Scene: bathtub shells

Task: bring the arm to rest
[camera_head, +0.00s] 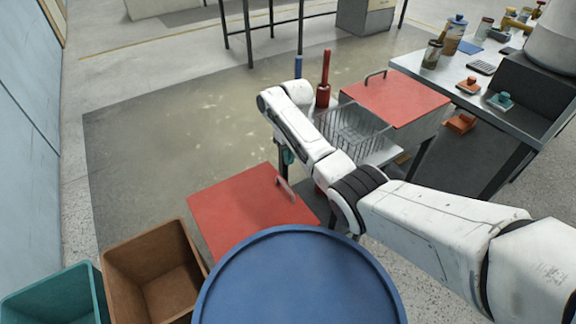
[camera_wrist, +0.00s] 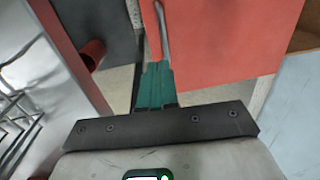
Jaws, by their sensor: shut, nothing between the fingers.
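My white arm reaches in from the right in the head view, its wrist bent downward. My gripper (camera_head: 288,157) hangs below the wrist, mostly hidden by it, with a bit of teal finger showing. In the wrist view my gripper's teal fingers (camera_wrist: 156,70) are together with nothing between them. They point toward the handle of a red panel (camera_wrist: 225,40); I cannot tell whether they touch it.
A red panel with a handle (camera_head: 247,212) lies below the arm, another red panel (camera_head: 393,97) beyond it. A wire basket (camera_head: 352,130) and a red-handled tool (camera_head: 324,80) stand close to the arm. A brown bin (camera_head: 125,262) and blue round top (camera_head: 300,285) are in front.

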